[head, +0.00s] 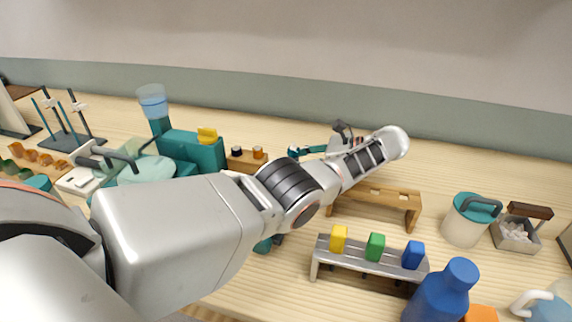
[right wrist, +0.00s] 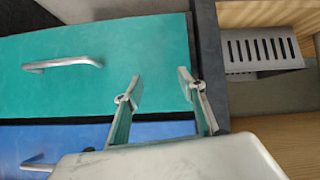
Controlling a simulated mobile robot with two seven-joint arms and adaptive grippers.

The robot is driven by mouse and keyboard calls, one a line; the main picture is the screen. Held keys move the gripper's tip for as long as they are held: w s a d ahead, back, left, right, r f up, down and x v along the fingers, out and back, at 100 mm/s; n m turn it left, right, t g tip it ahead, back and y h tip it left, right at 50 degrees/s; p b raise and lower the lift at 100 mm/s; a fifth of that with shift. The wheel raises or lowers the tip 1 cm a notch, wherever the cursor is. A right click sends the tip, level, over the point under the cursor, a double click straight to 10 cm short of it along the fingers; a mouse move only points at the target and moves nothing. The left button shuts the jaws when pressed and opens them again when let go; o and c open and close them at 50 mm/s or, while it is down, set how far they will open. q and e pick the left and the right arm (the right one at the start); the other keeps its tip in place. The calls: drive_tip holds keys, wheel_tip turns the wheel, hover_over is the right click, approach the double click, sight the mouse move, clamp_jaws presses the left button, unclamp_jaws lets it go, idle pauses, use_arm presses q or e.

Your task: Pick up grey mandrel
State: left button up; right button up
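I cannot make out a grey mandrel in either view; my left arm covers much of the middle of the bench. In the head view this arm reaches in from the left, and its wrist folds back toward the left. My left gripper (head: 318,149) is small and partly hidden, low over the bench behind the wooden rack (head: 402,196). I cannot tell whether it is open or holds anything. In the right wrist view my right gripper (right wrist: 157,86) is open and empty, with its two fingers apart in front of a teal drawer front (right wrist: 130,55).
A grey metal rack (head: 360,264) with yellow, green and blue blocks stands at the front. A blue bottle (head: 443,292), a lidded beige pot (head: 463,226) and a grey box (head: 514,233) are to the right. A teal device (head: 199,150) and dark stands (head: 75,140) are at the left.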

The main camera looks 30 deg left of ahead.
use_arm(q)
drive_tip(key=shift+s+a+f, duration=0.1)
drive_tip(key=shift+a+f, duration=0.05)
drive_tip(key=shift+a, duration=0.2)
use_arm(e)
drive_tip(key=shift+a, duration=0.45)
use_arm(q)
drive_tip(key=shift+d, duration=0.1)
drive_tip(key=shift+c, duration=0.4)
use_arm(e)
drive_tip(key=shift+d, duration=0.1)
use_arm(q)
clamp_jaws()
use_arm(e)
drive_tip(key=shift+r, duration=0.1)
